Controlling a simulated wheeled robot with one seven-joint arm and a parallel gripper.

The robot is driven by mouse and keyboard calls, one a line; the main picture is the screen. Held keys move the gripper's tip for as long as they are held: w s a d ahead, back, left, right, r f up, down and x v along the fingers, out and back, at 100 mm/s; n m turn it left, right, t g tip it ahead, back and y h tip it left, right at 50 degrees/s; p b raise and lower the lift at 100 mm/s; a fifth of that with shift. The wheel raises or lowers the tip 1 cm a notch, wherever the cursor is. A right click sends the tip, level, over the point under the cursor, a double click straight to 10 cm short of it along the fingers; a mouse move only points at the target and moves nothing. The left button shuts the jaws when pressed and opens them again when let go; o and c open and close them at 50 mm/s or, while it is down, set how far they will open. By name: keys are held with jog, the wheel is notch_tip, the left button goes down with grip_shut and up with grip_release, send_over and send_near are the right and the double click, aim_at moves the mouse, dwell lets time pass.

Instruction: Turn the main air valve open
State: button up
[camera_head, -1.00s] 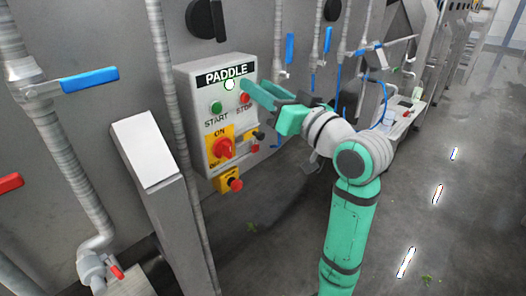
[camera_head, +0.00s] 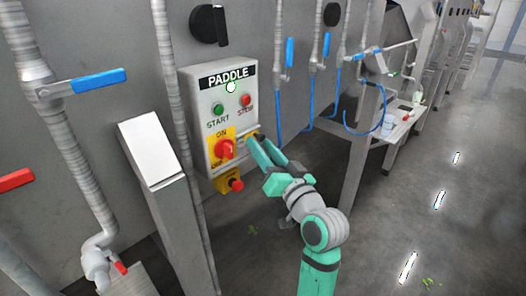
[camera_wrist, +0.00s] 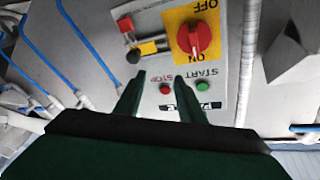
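A grey control panel (camera_head: 195,120) marked PADDLE hangs on the wall. At its lower corner beside the red rotary switch, a small black-and-yellow lever with red parts (camera_wrist: 150,46) shows in the wrist view. It looks like the air valve, but I see no readable label on it. In the head view my fingers mostly cover it. My gripper (camera_head: 257,145) is at the panel's lower right edge. In the wrist view its two fingers (camera_wrist: 160,78) are apart with nothing between them, and the lever lies just beyond the tips. I cannot tell whether they touch anything.
The red rotary switch (camera_head: 224,149) sits on a yellow ON/OFF plate. A green START button (camera_head: 217,108) and red STOP button (camera_head: 245,100) are above it. A red button on a yellow box (camera_head: 235,185) is below.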

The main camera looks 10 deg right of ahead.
jog(key=shift+f, duration=0.3)
jog(key=shift+c, duration=0.6)
grip_shut()
jog(key=n+g, duration=0.2)
jog(key=n, duration=2.3)
send_near(219, 34)
jog(key=s+a, duration=0.4)
jog(key=s, duration=0.2)
jog(key=shift+w+r, duration=0.2)
jog(key=shift+w, duration=2.7)
jog(key=shift+w+r, duration=0.15)
jog(key=shift+w, duration=2.75)
